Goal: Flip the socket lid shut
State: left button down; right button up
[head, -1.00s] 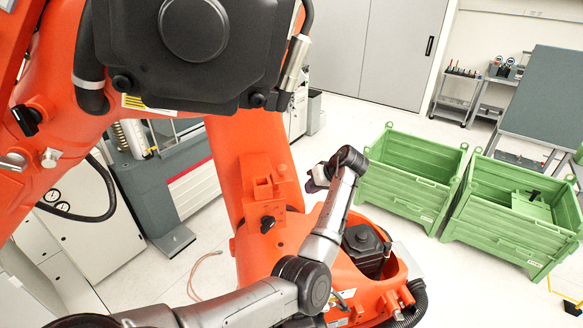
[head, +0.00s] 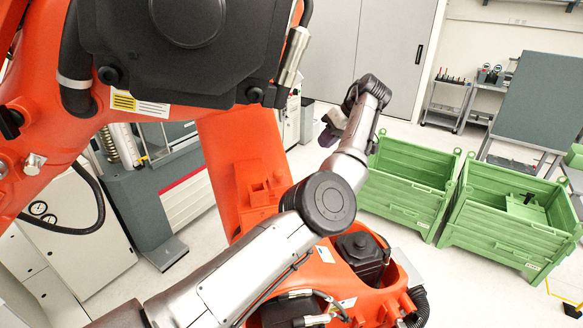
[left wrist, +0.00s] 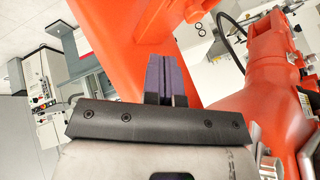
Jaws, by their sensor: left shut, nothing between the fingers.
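My left gripper (head: 328,135) is up beside the large orange robot arm, left of and above the nearer green crate. Its purple fingers show pressed together and empty in the left wrist view (left wrist: 162,80). They touch nothing that I can make out. I cannot pick out a socket or its lid with certainty in either view. An orange box-like fitting (head: 265,192) sits on the lower part of the orange arm (head: 228,150), below and left of my gripper. My right gripper is not in view.
The big orange arm and its black motor housing (head: 180,50) fill the upper left. Two green crates, one left (head: 405,200) and one right (head: 485,240), stand on the floor at right. A grey machine (head: 140,200) stands at left. Open floor lies behind.

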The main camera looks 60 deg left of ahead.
aim_at(279, 177)
pick_arm(q)
jog(key=shift+f, duration=0.1)
jog(key=s+a+f+p, duration=0.2)
jog(key=s+a+f, duration=0.2)
jog(key=s+f, duration=0.4)
jog(key=shift+a+p, duration=0.3)
jog(key=shift+f, duration=0.1)
dwell(0.4)
